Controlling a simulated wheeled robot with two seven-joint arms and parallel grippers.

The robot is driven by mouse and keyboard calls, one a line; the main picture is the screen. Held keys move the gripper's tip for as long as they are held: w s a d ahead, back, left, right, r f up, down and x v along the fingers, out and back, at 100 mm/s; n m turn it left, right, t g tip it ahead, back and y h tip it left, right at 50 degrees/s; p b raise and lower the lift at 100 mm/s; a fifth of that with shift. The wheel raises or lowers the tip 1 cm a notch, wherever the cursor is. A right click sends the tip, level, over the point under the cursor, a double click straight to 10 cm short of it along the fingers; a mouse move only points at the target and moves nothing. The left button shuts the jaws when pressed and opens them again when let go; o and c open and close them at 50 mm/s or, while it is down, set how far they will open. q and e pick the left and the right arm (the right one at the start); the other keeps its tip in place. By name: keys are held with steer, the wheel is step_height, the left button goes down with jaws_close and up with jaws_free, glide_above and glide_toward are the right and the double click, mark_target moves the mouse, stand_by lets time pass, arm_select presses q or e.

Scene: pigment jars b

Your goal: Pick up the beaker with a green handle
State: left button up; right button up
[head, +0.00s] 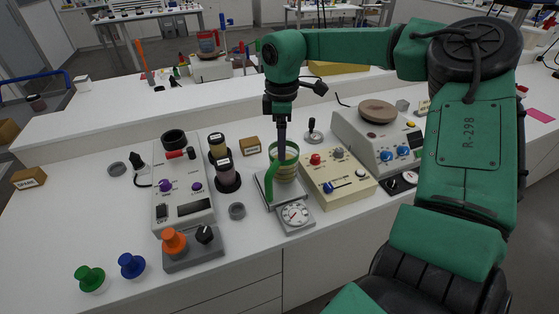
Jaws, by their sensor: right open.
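The beaker (287,172) with a green rim and a green handle stands upright on a small scale with a round dial, near the middle of the head view. Its handle is on the left side, towards me. My right gripper (281,152) points down at the beaker from above, and its fingers overlap the beaker's rim in the picture. It is open. I cannot tell whether the fingertips are inside the beaker, beside its wall or touching it. My left gripper is out of view.
The scale (296,215) sits between a grey control box (181,204) on the left and a cream box with knobs (338,180) on the right. Dark-lidded jars (225,173) stand left of the beaker. Orange, green and blue knobs are at the front left. Open white counter lies front right of them.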

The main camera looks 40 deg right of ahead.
mark_target(279, 164)
steer(key=f, duration=0.2)
steer(key=f+b, duration=0.1)
steer(key=f, duration=0.1)
steer(key=f+b, duration=0.1)
steer(key=f, duration=0.2)
steer(key=shift+w+a, duration=0.2)
steer(key=shift+a, duration=0.15)
steer(key=shift+w+d+f, duration=0.1)
steer(key=shift+d+f, duration=0.05)
steer(key=shift+c, duration=0.6)
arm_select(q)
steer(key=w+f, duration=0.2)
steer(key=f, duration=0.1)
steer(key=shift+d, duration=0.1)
arm_select(e)
jaws_close()
